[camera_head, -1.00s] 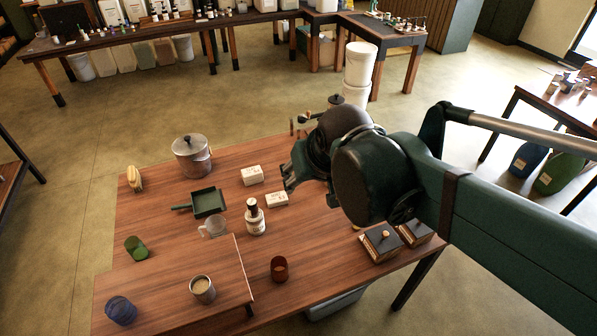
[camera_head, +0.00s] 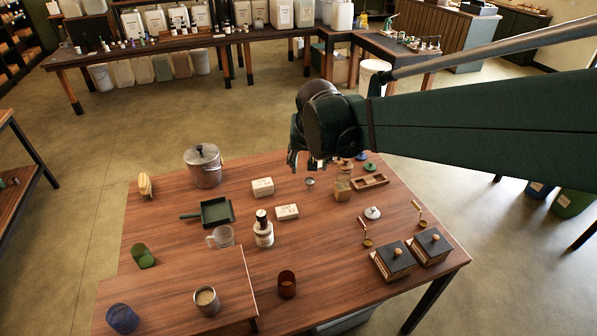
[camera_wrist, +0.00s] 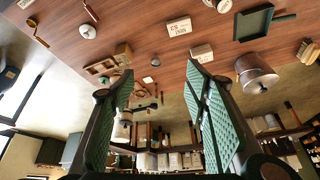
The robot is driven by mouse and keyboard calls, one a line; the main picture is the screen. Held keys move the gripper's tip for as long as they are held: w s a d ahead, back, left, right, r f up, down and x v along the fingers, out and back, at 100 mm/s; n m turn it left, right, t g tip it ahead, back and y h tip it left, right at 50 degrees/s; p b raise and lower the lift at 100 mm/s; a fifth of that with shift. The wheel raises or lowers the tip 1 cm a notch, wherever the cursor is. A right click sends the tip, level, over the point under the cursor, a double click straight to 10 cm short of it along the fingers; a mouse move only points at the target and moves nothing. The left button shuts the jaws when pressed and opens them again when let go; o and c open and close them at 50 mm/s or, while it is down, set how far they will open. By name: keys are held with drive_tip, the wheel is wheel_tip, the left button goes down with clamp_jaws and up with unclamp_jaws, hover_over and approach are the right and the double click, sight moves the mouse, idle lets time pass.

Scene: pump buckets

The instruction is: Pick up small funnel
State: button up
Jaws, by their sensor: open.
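A small round metallic piece (camera_head: 310,181) lies on the table between the white boxes and a glass jar; it may be the small funnel, but it is too small to tell. It also shows in the wrist view (camera_wrist: 155,62), beyond my fingertips and between them. My gripper (camera_head: 302,162) hangs over the back part of the table, apart from that piece. In the wrist view my gripper (camera_wrist: 160,82) has its two green ribbed fingers wide apart with nothing between them.

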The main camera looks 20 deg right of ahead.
drive_tip(key=w+d+f+m+g+h+b, duration=0.1)
drive_tip(key=w+d+f+m+b, duration=0.2)
drive_tip(key=w+f, duration=0.9)
drive_tip(key=m+g+h+b, duration=0.1)
drive_tip(key=m+g, duration=0.1)
drive_tip(key=m, duration=0.1)
hover_over(309, 181)
drive_tip(key=s+a, duration=0.2)
wheel_tip(309, 181, down, 14)
drive_tip(key=shift+w+d+f, duration=0.15)
drive_tip(key=shift+d+f, duration=0.05)
drive_tip(key=shift+f, duration=0.05)
drive_tip(key=shift+b+x, duration=0.4)
drive_tip(key=shift+x, duration=0.9)
drive_tip(key=shift+w, duration=0.1)
drive_tip(key=shift+b+x, duration=0.5)
drive_tip(key=shift+x, duration=2.05)
drive_tip(key=shift+w+a, duration=0.1)
drive_tip(key=shift+w, duration=0.1)
